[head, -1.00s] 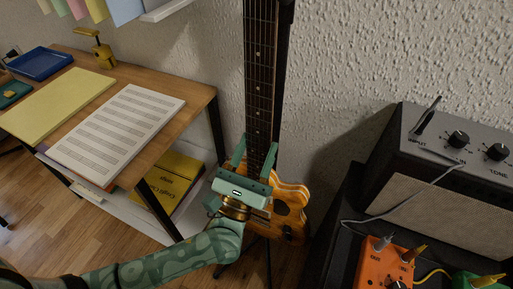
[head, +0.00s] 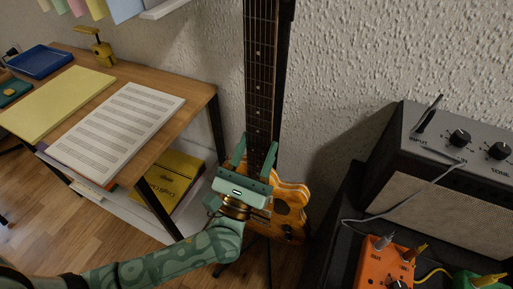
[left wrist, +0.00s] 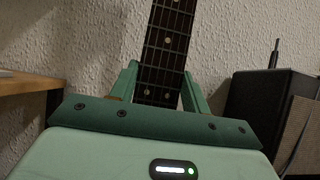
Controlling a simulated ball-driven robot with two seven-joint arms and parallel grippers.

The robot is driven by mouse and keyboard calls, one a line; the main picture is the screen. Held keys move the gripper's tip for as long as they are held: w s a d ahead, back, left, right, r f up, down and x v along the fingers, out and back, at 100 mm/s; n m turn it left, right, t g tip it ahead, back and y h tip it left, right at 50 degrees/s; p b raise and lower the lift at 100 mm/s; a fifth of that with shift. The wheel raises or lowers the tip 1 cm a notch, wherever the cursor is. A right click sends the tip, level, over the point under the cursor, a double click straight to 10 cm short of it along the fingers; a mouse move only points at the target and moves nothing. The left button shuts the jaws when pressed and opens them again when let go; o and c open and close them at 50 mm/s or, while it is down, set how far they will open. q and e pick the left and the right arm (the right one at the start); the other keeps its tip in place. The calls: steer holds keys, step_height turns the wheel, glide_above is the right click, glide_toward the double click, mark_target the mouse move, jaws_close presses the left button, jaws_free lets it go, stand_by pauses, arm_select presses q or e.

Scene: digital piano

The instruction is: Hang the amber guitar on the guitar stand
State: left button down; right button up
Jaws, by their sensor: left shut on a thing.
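The amber guitar (head: 288,205) is upright in the middle of the head view, its body low and its long dark neck (head: 261,75) rising out of the top of the picture. My left gripper (head: 254,148) is shut on the neck just above the body, one finger on each side. The left wrist view shows the neck (left wrist: 168,45) between both fingers. A dark upright post (head: 282,75) stands close behind the neck, likely the guitar stand. Its hook is out of view, so I cannot tell whether the guitar rests on it. My right gripper is not in view.
A wooden desk (head: 200,98) with sheet music (head: 118,125) stands at the left, near my arm. A grey amplifier (head: 455,185) and an orange pedal (head: 385,265) are at the right. A textured wall (head: 350,70) is close behind the guitar.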

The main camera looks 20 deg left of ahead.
arm_select(q)
steer(key=shift+r, duration=0.25)
steer(key=c, duration=0.6)
jaws_free()
steer(key=shift+s+f, duration=0.1)
steer(key=shift+f, duration=0.35)
steer(key=shift+b+v, duration=0.85)
steer(key=shift+v, duration=1.5)
steer(key=shift+s+r, duration=0.1)
steer(key=shift+s, duration=0.05)
steer(key=p+v, duration=0.1)
steer(key=v, duration=1.5)
steer(key=shift+s, duration=0.15)
